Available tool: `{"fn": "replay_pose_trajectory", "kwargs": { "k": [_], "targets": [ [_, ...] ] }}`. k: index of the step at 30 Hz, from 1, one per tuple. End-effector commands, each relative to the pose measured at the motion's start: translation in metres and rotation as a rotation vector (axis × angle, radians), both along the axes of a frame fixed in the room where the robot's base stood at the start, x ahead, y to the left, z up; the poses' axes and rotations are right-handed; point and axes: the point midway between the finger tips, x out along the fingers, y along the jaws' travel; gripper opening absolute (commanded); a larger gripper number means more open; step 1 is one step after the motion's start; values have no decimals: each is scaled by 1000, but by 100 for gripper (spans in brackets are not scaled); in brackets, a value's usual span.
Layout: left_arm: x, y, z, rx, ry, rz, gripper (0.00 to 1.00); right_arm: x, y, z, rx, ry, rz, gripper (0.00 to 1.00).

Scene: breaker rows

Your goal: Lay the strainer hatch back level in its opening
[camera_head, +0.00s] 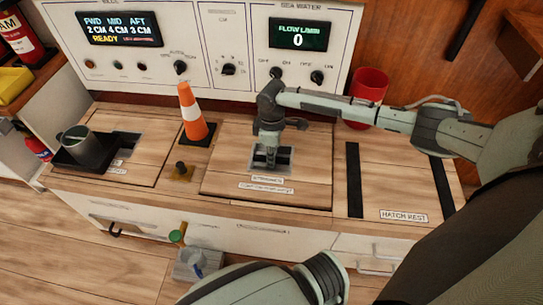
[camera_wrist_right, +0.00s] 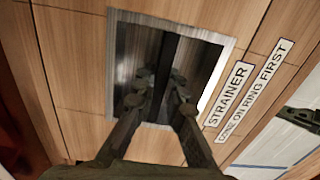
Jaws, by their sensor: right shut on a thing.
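The strainer hatch (camera_head: 222,160) is a wooden panel with a metal-lined square recess and a label reading STRAINER at its front. In the head view it lies in the middle of the counter and looks about level; I cannot tell whether it is fully flush. My right gripper (camera_head: 270,160) reaches down into the recess from above. In the right wrist view the hatch (camera_wrist_right: 75,75) fills most of the picture, and the gripper's fingers (camera_wrist_right: 163,85) are shut on the dark bar (camera_wrist_right: 167,50) across the recess.
Black strips (camera_head: 354,180) beside a HATCH REST label (camera_head: 404,216) lie bare at right. A dark grey cup (camera_head: 85,148) stands far left, a red cup (camera_head: 368,88) behind right. The panel (camera_head: 240,45) rises behind.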

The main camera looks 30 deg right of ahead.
Motion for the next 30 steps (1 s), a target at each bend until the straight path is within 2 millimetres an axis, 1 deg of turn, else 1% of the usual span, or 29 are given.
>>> {"fn": "replay_pose_trajectory", "kwargs": {
  "k": [1,15,16,21,30],
  "targets": [
    [0,0,-1,0,0,0,52,2,1,0,2,-5,0,0],
    [0,0,-6,0,0,0,52,2,1,-13,4,-5,-1,0],
    [0,0,-6,0,0,0,52,2,1,-12,3,-6,0,15],
    [0,0,-6,0,0,0,52,1,1,-13,2,-4,0,35],
    [0,0,-6,0,0,0,52,-1,0,-15,0,3,0,35]
  ]
}}
